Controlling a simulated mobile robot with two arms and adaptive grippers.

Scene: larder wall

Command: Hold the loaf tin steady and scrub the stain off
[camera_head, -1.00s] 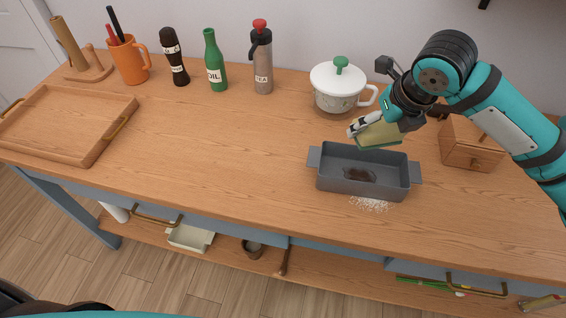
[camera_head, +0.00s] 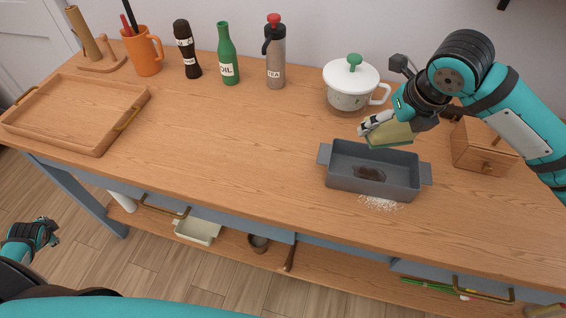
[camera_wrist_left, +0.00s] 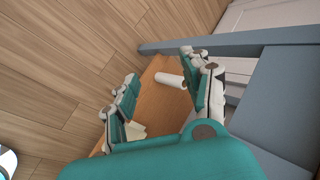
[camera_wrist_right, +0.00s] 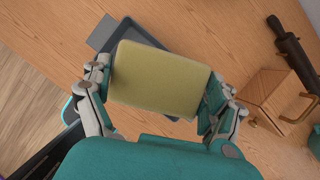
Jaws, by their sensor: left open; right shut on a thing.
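The grey loaf tin (camera_head: 342,182) stands on the worktop at the right, with a dark brown stain (camera_head: 369,174) on its inside floor. My right gripper (camera_head: 376,128) is shut on a yellow sponge (camera_head: 392,135) with a green underside and holds it above the tin's back edge. In the right wrist view the sponge (camera_wrist_right: 158,80) lies between the fingers and hides much of the tin (camera_wrist_right: 108,33). My left gripper (camera_head: 50,232) is low at the left, off the worktop and far from the tin. In the left wrist view its fingers (camera_wrist_left: 160,98) are apart and empty.
A white lidded pot (camera_head: 350,88) stands behind the tin, and a wooden box (camera_head: 484,148) is to its right. White grains (camera_head: 380,203) lie in front of it. Bottles, an orange mug (camera_head: 146,54) and a wooden tray (camera_head: 75,110) are at the left. The worktop's middle is clear.

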